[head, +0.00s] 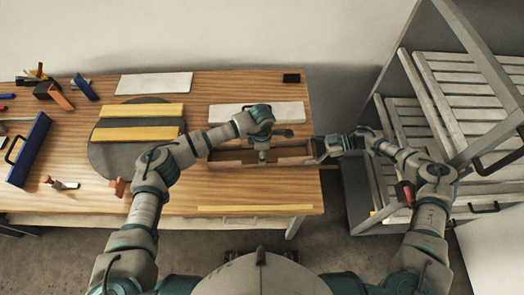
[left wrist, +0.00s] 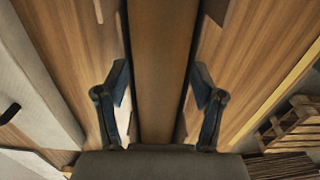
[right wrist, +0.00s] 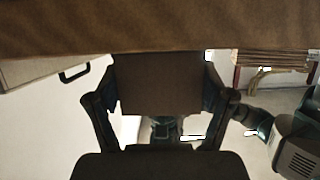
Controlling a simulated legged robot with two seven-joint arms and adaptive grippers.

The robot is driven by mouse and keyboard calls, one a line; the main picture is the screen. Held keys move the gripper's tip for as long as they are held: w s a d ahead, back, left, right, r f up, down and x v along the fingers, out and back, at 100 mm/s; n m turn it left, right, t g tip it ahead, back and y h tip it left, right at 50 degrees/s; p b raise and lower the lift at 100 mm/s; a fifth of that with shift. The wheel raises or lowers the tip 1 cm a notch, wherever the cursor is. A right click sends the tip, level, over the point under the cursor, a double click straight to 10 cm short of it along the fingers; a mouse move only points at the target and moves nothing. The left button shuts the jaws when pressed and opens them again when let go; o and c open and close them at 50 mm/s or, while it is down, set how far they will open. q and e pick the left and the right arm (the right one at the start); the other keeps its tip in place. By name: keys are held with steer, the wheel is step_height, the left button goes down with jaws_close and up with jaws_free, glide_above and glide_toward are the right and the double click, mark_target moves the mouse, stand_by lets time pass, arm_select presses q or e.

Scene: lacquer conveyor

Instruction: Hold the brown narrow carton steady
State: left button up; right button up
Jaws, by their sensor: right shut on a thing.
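The brown narrow carton (head: 290,152) lies lengthwise along the right front part of the wooden table, its right end near the table's right edge. My left gripper (head: 262,152) is above its middle. In the left wrist view the carton (left wrist: 161,70) runs between the two spread fingers of the left gripper (left wrist: 161,105), which stand one on each side with narrow gaps. My right gripper (head: 322,150) is at the carton's right end. In the right wrist view the right gripper (right wrist: 160,105) is shut on the brown end panel (right wrist: 158,82).
The wooden table (head: 230,190) has a pale board (head: 258,112) behind the carton and a dark round disc (head: 108,158) with yellow strips to the left. A grey slatted rack (head: 455,90) stands close on the right.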

arm_select(q)
steer(key=shift+o, duration=1.1)
steer(key=shift+r, duration=0.1)
step_height(320, 180, up, 12)
steer(key=shift+d, duration=0.1)
steer(key=shift+f, duration=0.2)
arm_select(e)
steer(key=o, duration=0.9)
